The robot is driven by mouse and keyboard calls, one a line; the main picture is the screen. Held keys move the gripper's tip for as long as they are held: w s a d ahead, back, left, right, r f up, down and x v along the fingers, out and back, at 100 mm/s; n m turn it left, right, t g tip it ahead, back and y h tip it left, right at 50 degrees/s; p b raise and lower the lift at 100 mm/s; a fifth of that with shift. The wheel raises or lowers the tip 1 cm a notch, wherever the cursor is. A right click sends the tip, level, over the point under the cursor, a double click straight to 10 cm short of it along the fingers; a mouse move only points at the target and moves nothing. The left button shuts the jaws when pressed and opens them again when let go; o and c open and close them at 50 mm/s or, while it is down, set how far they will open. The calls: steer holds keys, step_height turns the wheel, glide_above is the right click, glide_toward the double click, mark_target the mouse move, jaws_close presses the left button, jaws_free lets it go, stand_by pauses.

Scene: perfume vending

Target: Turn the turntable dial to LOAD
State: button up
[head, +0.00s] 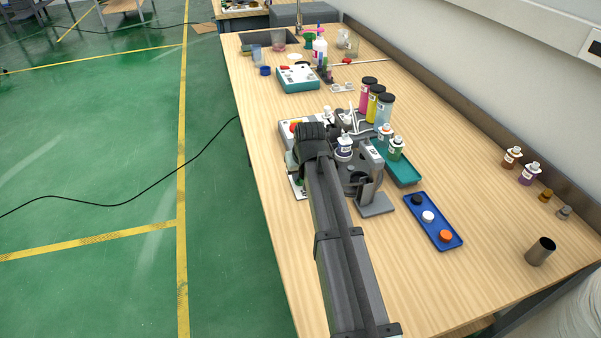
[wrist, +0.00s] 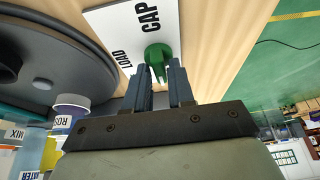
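The turntable dial (wrist: 157,54) is a small green knob with a narrow grip. It sits on a white plate (wrist: 112,20) with the printed words LOAD and CAP; LOAD lies to the left of the knob in the wrist view. My gripper (wrist: 159,72) is at the knob, with one finger on each side of its grip and little or no gap visible. In the head view my arm hides most of the dial, and a corner of the white plate (head: 296,189) shows. The dark round turntable (wrist: 40,62) lies left of the plate in the wrist view.
Bottles stand close to my gripper, including one labelled ROS (wrist: 66,112). A teal tray (head: 406,177) and a blue tray with caps (head: 449,239) lie to the right. A metal cup (head: 541,251) stands near the right edge. The table's left edge is close to the plate.

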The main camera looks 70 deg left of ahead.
jaws_close()
steer(key=shift+m, duration=0.4)
steer(key=m+t, duration=0.1)
steer(key=m, duration=0.1)
steer(key=shift+s+m, duration=0.15)
steer(key=shift+m, duration=0.25)
steer(key=m+t, duration=0.1)
steer(key=m, duration=0.1)
steer(key=m+t+h, duration=0.1)
steer(key=m, duration=0.1)
steer(key=shift+s+a, duration=0.1)
steer(key=shift+a, duration=0.05)
steer(key=m, duration=0.3)
steer(key=m+t+h, duration=0.1)
steer(key=m, duration=0.1)
steer(key=shift+a+m+h, duration=0.15)
steer(key=shift+m+h, duration=0.15)
steer(key=shift+m, duration=0.1)
steer(key=shift+s+m+h, duration=0.1)
steer(key=shift+m+h, duration=0.8)
steer(key=shift+m, duration=1.3)
